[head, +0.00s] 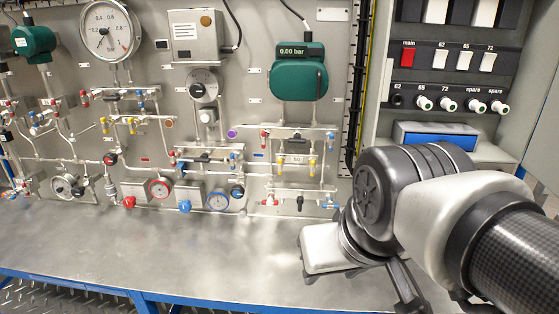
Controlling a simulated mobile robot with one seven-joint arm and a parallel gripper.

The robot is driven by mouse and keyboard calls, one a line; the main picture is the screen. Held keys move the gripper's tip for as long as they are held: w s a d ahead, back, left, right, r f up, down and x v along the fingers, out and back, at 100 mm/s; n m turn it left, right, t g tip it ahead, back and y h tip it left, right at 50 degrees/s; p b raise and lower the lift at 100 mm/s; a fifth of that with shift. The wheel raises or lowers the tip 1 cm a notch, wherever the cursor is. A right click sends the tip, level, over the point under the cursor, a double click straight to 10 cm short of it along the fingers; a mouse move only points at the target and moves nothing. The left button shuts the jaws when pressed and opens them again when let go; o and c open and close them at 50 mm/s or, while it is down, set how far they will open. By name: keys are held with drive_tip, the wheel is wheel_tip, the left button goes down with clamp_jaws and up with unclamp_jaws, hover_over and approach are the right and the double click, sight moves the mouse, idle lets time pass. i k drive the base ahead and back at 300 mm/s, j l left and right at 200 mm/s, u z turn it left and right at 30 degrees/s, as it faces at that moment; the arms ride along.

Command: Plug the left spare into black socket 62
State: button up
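The socket row is on the dark panel at the upper right of the head view. Black socket 62 (398,101) is at the left end, a dark round opening with no white plug in it. The left spare (472,106) is a white plug with a dark ring, seated in the row under the left "spare" label. My gripper (407,290) is low in the view, below and apart from the sockets. Only a dark finger-like part shows near the bottom edge, and my wrist and the frame edge hide the rest. I cannot tell whether it is open or holds anything.
White plugs sit at 65 (424,103) and 72 (447,105), and the right spare (499,108) at the row's end. Above are a red main switch (407,56) and white switches. A blue-fronted box (436,135) juts out below. The metal bench (150,245) is clear at left.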

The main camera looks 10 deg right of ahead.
sight(480, 107)
drive_tip(key=k+l+z, duration=0.2)
drive_tip(key=z, duration=0.3)
drive_tip(key=k+l+z, duration=0.1)
drive_tip(key=l+z, duration=0.35)
